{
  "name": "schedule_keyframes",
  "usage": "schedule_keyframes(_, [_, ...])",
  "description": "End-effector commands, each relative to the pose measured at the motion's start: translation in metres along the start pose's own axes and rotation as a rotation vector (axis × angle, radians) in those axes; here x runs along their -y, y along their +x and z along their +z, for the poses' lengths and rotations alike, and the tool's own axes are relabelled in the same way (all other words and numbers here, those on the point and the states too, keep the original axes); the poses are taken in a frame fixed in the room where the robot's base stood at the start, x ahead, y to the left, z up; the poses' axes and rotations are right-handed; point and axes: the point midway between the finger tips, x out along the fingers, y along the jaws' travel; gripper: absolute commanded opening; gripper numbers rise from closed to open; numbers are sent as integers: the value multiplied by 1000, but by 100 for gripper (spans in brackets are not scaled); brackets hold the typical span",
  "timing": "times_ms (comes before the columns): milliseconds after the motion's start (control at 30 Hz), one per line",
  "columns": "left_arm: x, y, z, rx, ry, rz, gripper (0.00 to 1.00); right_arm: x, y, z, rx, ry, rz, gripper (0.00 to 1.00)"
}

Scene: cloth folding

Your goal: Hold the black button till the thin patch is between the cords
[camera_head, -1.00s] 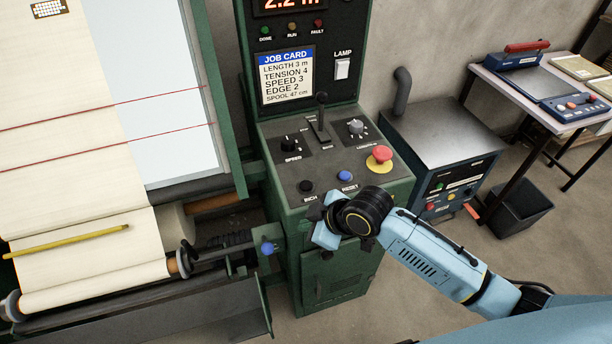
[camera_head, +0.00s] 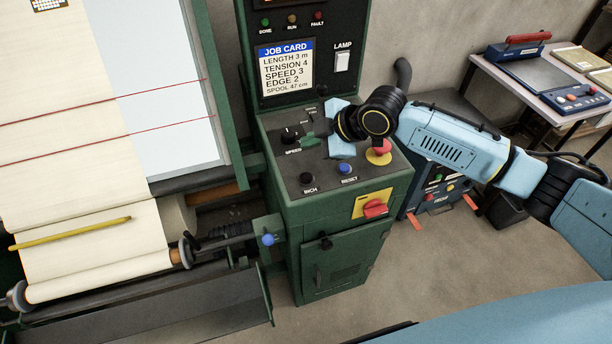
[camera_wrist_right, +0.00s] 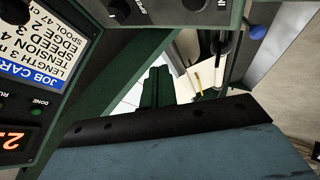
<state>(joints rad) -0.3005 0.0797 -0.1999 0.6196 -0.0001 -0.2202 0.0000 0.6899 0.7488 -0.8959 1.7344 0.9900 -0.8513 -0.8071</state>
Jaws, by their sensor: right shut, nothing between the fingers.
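The black button (camera_head: 307,178), labelled INCH, sits at the front left of the green console's sloping top. My right gripper (camera_head: 308,140) is shut and empty. It is over the console by the SPEED knob, behind the black button and apart from it. Its dark closed fingers (camera_wrist_right: 156,85) show in the right wrist view. A patch with a grid pattern (camera_head: 48,4), perhaps the thin patch, is at the top left on the cream cloth (camera_head: 60,75), cut by the picture's edge. Two red cords (camera_head: 160,93) (camera_head: 160,129) cross the cloth below it. My left gripper is not in view.
A blue RESET button (camera_head: 345,168) is right of the black button. A red emergency knob (camera_head: 381,147) is partly behind my right wrist. A red switch (camera_head: 374,208) is on the console's front. A yellow stick (camera_head: 70,233) lies across the lower cloth.

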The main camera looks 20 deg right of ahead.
Motion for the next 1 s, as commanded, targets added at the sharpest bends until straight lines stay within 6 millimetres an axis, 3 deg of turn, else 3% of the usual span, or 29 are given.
schedule_keyframes(267, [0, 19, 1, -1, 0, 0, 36, 10, 13, 9, 0, 0, 0, 0])
schedule_keyframes(667, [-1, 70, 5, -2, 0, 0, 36, 35, 47, 34, 0, -1, 0, 0])
schedule_keyframes(1000, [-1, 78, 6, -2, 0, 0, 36, 45, 62, 44, -1, 0, 0, 0])
